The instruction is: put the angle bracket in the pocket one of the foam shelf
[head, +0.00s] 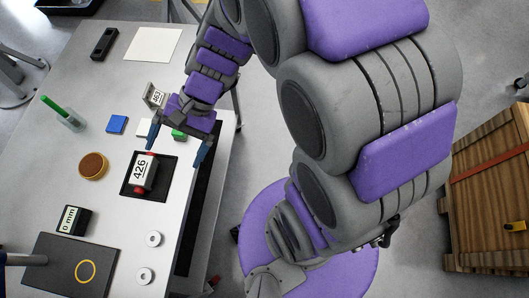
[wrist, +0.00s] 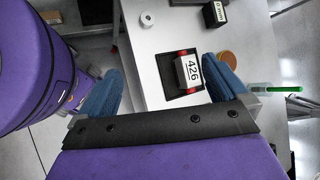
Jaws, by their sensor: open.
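My gripper (head: 178,145) is open and empty, pointing down over the right edge of the light table; its two blue fingers also show wide apart in the wrist view (wrist: 165,78). A small grey piece with a "463" label (head: 154,96) stands just behind the gripper; it may be the angle bracket, but I cannot tell. A block with red ends and a "426" label (head: 144,173) lies on a black square pad (head: 129,188), in front of and left of my gripper. The block also shows between the fingers in the wrist view (wrist: 193,70). I cannot identify the foam shelf or pocket one.
The table (head: 60,160) holds a brown round tin (head: 93,166), blue block (head: 117,124), green-topped tube (head: 62,113), "0 mm" gauge (head: 73,220), white rings (head: 153,239) and a dark plate (head: 55,270). A wooden crate (head: 485,215) stands on the floor at right.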

